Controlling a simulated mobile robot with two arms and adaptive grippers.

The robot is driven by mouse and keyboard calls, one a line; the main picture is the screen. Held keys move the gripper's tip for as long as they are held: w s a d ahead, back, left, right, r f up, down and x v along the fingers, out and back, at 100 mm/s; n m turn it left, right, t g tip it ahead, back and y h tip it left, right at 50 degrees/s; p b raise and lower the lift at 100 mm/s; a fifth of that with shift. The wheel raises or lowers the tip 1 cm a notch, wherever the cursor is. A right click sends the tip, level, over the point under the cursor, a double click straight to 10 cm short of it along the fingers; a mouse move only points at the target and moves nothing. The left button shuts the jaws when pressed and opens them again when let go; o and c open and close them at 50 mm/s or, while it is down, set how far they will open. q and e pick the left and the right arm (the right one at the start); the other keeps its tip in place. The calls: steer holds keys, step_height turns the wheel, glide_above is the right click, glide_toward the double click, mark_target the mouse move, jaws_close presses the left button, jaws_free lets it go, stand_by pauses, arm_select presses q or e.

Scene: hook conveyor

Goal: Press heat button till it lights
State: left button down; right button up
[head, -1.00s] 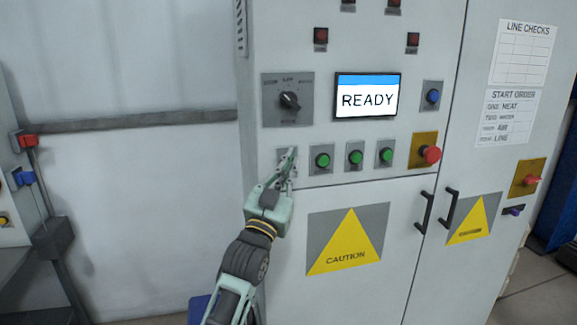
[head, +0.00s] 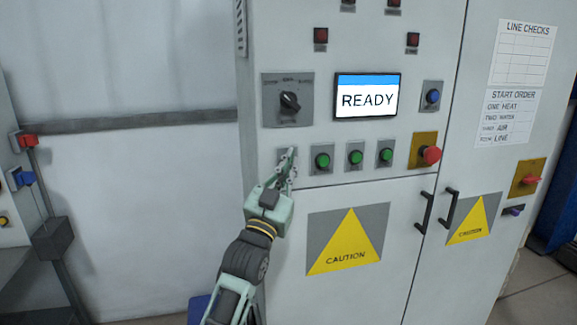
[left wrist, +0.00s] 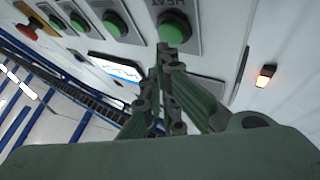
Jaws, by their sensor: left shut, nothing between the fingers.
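The heat button (left wrist: 172,28) is the green push button on a grey plate with a partly readable, upside-down label in the left wrist view. In the head view its plate (head: 281,155) is the leftmost of the row, and my gripper hides the button. My left gripper (head: 289,156) is shut and empty, its tips in front of that plate. In the left wrist view the fingertips (left wrist: 166,47) overlap the button's edge; I cannot tell whether they touch it. The button's visible green face shows no clear glow.
Three green buttons (head: 355,157) sit to the right, then a red mushroom button (head: 430,155). A rotary selector (head: 290,101) and a screen reading READY (head: 367,97) are above. Door handles (head: 424,213) stick out lower right. An orange lamp (left wrist: 265,75) glows in the left wrist view.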

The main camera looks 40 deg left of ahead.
arm_select(q)
steer(key=shift+w+a, duration=0.25)
steer(key=shift+a, duration=0.1)
steer(key=shift+w+a, duration=0.25)
steer(key=shift+a, duration=0.05)
stand_by(0.8)
steer(key=shift+d, duration=0.1)
steer(key=shift+s+d, duration=0.55)
steer(key=shift+p, duration=0.3)
steer(key=s+d+p, duration=0.1)
steer(key=s+d, duration=0.2)
steer(key=shift+s+d, duration=0.1)
steer(key=shift+d, duration=0.3)
stand_by(0.7)
